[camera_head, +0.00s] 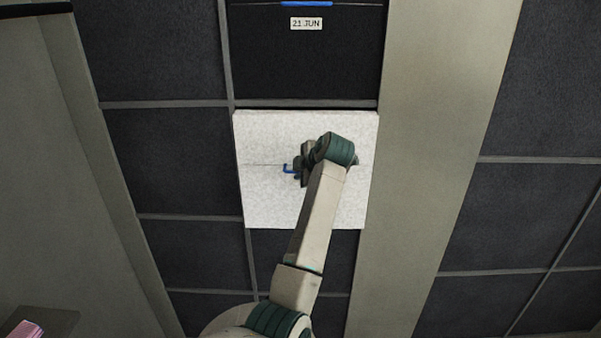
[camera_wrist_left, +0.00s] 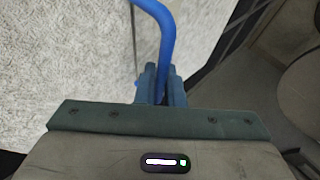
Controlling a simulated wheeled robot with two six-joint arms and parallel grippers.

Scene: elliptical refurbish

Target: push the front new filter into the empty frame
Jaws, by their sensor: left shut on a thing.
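The white speckled filter (camera_head: 262,205) covers one cell of the dark filter wall's middle column, below the cell with the "21 JUN" label. Its face is upright to the wall, and it also fills the left of the left wrist view (camera_wrist_left: 70,60). A blue handle (camera_head: 287,169) is on its face. My left gripper (camera_head: 299,172) is shut on this blue handle, seen between its fingers in the left wrist view (camera_wrist_left: 168,40). The frame behind the filter is hidden, so I cannot tell how deep it sits. My right gripper is not in view.
Dark filters (camera_head: 165,160) in grey frames fill the wall on both sides. A wide pale post (camera_head: 425,130) runs just right of the white filter. The labelled dark filter (camera_head: 305,65) has a blue handle. A pink item (camera_head: 25,330) lies at the lower left.

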